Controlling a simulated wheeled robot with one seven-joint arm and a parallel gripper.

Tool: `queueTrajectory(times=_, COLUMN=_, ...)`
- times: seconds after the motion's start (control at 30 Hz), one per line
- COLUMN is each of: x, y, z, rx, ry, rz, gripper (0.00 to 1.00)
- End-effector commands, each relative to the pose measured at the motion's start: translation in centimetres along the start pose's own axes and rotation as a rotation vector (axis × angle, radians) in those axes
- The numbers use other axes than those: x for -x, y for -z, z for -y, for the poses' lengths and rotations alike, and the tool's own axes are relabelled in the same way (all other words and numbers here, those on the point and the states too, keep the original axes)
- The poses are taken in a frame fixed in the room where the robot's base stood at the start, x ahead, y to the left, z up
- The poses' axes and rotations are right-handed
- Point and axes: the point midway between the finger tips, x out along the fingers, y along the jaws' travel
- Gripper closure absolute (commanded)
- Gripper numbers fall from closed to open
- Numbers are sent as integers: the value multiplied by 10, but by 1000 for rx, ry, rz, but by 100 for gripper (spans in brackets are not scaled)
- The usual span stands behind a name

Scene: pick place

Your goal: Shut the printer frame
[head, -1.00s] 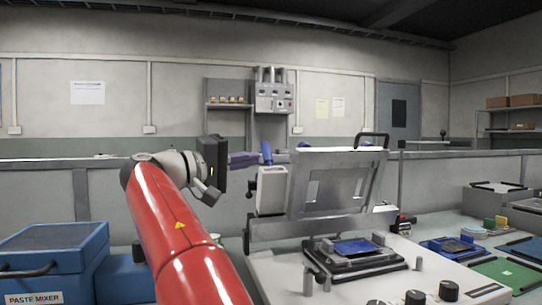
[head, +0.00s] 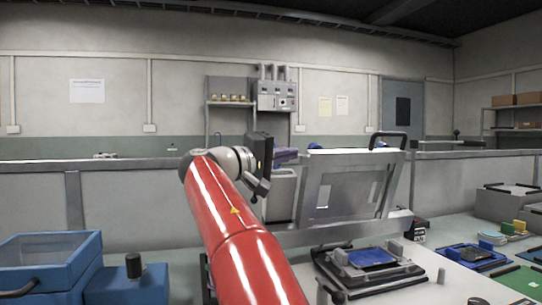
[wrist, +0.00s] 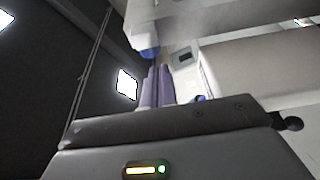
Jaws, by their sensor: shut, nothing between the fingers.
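The printer frame (head: 350,186) is a grey hinged panel with openings, standing raised and leaning back over the printer. A black handle (head: 388,136) sits on its top edge. Below it, a blue board (head: 372,257) lies on a dark plate on the pale printer bed (head: 395,290). My gripper (head: 292,155) has purple fingers, shut and empty, near the frame's upper left corner. Whether they touch the frame is unclear. In the wrist view the fingers (wrist: 157,82) point toward a blue knob (wrist: 148,50), with a grey panel above.
A blue paste mixer box (head: 48,262) stands at the lower left. Blue and green trays (head: 470,256) lie on the bench at right, beside grey boxes (head: 510,205). A low partition (head: 120,200) runs behind. The space above the printer bed is clear.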

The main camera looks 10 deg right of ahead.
Motion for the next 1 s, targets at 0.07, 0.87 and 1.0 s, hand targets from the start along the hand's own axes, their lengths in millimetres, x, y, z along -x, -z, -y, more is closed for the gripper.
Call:
queueTrajectory(times=0.07, x=4, y=-10, z=2, rx=-2, ry=2, rz=-3, gripper=100)
queueTrajectory(times=0.87, x=11, y=-29, z=2, rx=-16, ry=-5, rz=-1, gripper=100)
queueTrajectory(times=1.0, x=14, y=-36, z=5, rx=-44, ry=-14, rz=-1, gripper=100)
